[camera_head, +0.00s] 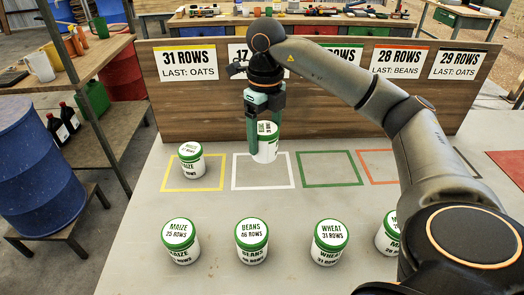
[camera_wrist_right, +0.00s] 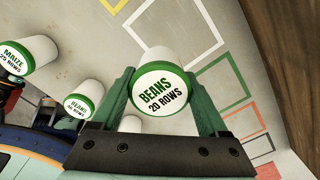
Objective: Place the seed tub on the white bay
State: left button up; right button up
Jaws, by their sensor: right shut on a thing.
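A white seed tub with a green lid (camera_head: 267,150) is held between the fingers of my right gripper (camera_head: 264,122). In the wrist view its lid (camera_wrist_right: 160,92) reads BEANS 20 ROWS, with a green finger on each side. The white bay (camera_head: 264,187) is a painted outline on the table, and it also shows in the wrist view (camera_wrist_right: 207,19). In the head view the tub overlaps the bay's back edge; I cannot tell how high its base is. The bay holds no standing tub. My left gripper is out of view.
A maize tub (camera_head: 191,167) stands in the yellow bay (camera_head: 181,189), left of the white one. The green bay (camera_head: 330,185) is empty. Several tubs line the front, including maize (camera_head: 181,258), beans (camera_head: 252,258) and wheat (camera_head: 330,258). A wooden sign board (camera_head: 205,110) stands behind the bays.

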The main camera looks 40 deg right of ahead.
jog(key=w+f, duration=0.1)
jog(key=w+d+f, duration=0.1)
jog(key=f, duration=0.1)
jog(key=w+d+f, duration=0.1)
jog(key=shift+w+d+f, duration=0.1)
jog(key=shift+f, duration=0.3)
jog(key=shift+w+d+f, duration=0.1)
jog(key=shift+w+f, duration=0.05)
jog(key=shift+f, duration=0.8)
jog(key=shift+w+d+f, duration=0.1)
jog(key=shift+f, duration=0.85)
jog(key=shift+f+b, duration=0.2)
jog(key=shift+b, duration=0.1)
jog(key=o, duration=1.4)
notch_tip(320, 180, up, 12)
jog(key=p, duration=0.1)
jog(key=shift+r+p, duration=0.25)
jog(key=shift+p, duration=0.05)
